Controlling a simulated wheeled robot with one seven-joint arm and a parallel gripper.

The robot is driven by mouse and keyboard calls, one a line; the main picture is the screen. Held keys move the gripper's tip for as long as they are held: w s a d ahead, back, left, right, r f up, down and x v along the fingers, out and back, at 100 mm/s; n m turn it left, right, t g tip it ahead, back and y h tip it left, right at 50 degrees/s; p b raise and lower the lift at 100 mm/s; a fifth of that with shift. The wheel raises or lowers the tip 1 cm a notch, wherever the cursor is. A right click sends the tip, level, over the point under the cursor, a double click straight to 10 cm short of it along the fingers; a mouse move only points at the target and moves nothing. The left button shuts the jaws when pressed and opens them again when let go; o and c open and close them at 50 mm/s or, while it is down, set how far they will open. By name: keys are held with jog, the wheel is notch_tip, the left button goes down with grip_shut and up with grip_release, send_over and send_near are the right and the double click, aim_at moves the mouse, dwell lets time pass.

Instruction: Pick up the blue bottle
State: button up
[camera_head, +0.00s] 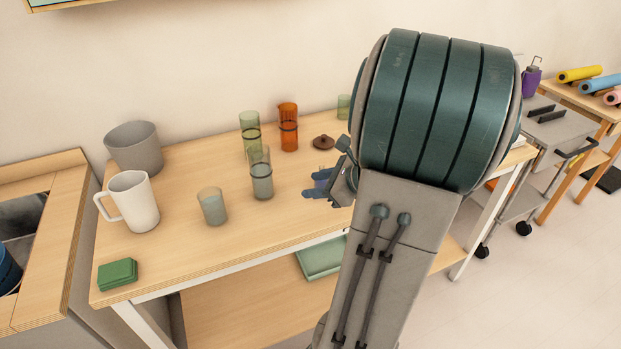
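A small blue object (322,174), which looks like the blue bottle, stands on the wooden table at the left side of my arm. Most of it is hidden behind my gripper, so its full shape does not show. My gripper (330,174) is low over the table, with its fingers spread apart. One finger is above and to the right of the blue object, the other in front of it and below. The blue object shows in the gap between them. I cannot tell whether either finger touches it.
Glass tumblers (261,175), an orange pitcher (288,128) and a brown lid (324,142) stand close on the left. A white mug (132,202), a grey pot (134,148) and a green box (117,273) are farther left. The table's front centre is clear.

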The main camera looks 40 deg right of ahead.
jog(key=s+d+m+t+h, duration=0.25)
jog(key=d+m, duration=0.35)
jog(key=d, duration=0.3)
jog(key=shift+h, duration=0.25)
jog(key=b+x, duration=0.1)
jog(key=x, duration=0.8)
jog(key=shift+f, duration=0.1)
jog(key=shift+x, duration=2.5)
jog(key=shift+s+f, duration=0.15)
grip_shut()
